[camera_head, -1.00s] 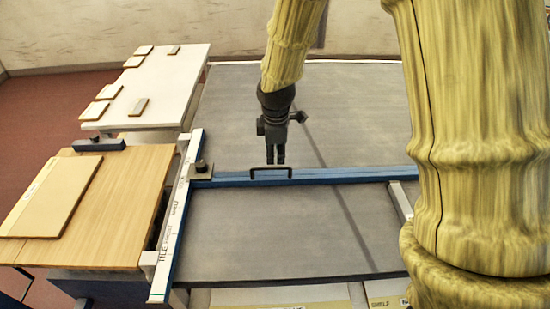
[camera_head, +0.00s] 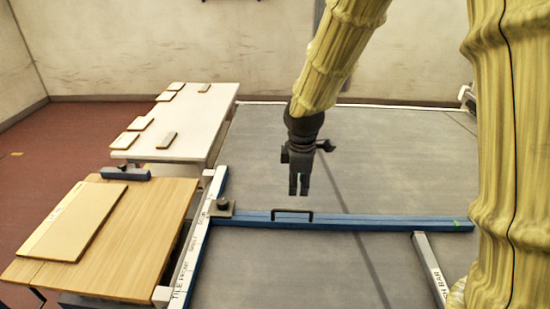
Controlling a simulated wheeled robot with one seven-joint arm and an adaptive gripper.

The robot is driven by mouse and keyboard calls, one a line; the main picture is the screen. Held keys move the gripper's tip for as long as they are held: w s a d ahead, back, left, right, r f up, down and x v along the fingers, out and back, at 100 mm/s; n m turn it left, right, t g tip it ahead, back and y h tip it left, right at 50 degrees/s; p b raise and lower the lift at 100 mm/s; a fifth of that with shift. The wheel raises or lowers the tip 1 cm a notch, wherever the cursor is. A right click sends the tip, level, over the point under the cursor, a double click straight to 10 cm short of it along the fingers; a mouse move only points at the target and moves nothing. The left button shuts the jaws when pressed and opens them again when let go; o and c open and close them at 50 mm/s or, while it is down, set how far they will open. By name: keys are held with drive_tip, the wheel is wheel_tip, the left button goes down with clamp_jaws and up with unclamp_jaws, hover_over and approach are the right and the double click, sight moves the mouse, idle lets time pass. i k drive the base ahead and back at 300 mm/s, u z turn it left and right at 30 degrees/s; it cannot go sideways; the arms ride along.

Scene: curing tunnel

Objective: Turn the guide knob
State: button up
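The guide knob (camera_head: 223,204) is a small dark knob on a grey plate, at the left end of the blue bar, where the bar meets the white-and-blue rail. My gripper (camera_head: 299,193) points down over the dark belt, to the right of the knob and apart from it. Its dark fingers look close together, with nothing seen between them, but I cannot tell whether they are fully shut. They appear just above the black handle (camera_head: 292,212) in the picture; their height above the bar is unclear.
The blue bar (camera_head: 380,223) crosses the grey belt (camera_head: 390,180). The lettered rail (camera_head: 195,240) runs along the belt's left side. Beyond it are a wooden table (camera_head: 140,235) with a flat board and a white table (camera_head: 205,120) with several tiles. A second bar (camera_head: 430,265) extends at right.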

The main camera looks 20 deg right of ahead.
sight(222, 203)
drive_tip(key=k, duration=1)
